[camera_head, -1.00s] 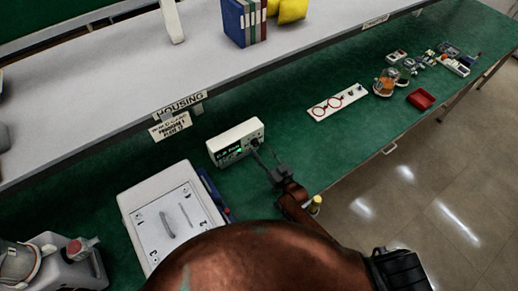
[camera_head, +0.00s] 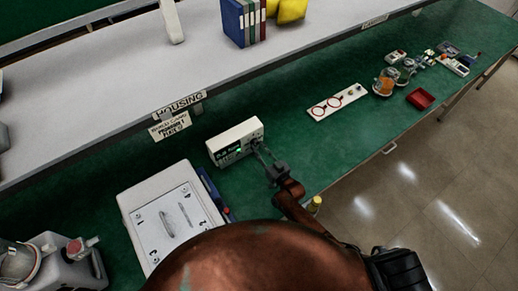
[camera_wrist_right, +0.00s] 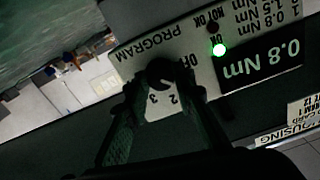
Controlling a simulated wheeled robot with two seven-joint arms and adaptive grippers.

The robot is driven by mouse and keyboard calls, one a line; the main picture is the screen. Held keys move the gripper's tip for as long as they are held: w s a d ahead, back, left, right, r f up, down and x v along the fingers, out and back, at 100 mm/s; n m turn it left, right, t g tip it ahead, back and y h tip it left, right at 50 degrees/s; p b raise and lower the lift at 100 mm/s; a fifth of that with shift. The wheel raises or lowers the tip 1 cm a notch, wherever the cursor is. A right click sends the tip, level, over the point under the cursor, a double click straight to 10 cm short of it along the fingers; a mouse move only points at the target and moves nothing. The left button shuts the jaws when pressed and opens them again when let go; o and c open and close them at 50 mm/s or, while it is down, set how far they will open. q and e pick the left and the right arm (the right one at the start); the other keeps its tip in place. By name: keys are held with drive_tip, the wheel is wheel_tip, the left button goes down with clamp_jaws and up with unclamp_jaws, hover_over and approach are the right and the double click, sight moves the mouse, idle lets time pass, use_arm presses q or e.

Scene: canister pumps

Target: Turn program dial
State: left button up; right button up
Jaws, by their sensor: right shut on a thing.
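The white controller box (camera_head: 236,136) stands on the green bench below the shelf edge. Its front carries a dark display (camera_wrist_right: 262,62) reading 0.8 Nm and a lit green lamp (camera_wrist_right: 219,49). The black program dial (camera_wrist_right: 160,70) sits beside the printed word PROGRAM and the marks OFF, 2 and 3; the wrist picture is upside down. My right gripper (camera_wrist_right: 163,88) is shut on the dial, one finger on each side; the fingers hide part of the scale. It also reaches the box front in the head view (camera_head: 260,151). My left gripper is out of view.
A white tray with printed outlines (camera_head: 160,237) lies left of my right arm. A white strip with red rings (camera_head: 337,103), orange and green jars and a red tray (camera_head: 420,99) stand to the right. A grey canister (camera_head: 55,265) is at lower left.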

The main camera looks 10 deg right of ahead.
clamp_jaws()
drive_tip(key=shift+n, duration=0.3)
drive_tip(key=n, duration=0.3)
drive_tip(key=shift+f, duration=0.1)
drive_tip(key=n, duration=0.5)
drive_tip(key=shift+d, duration=0.1)
drive_tip(key=shift+n+b, duration=0.3)
drive_tip(key=o, duration=1)
unclamp_jaws()
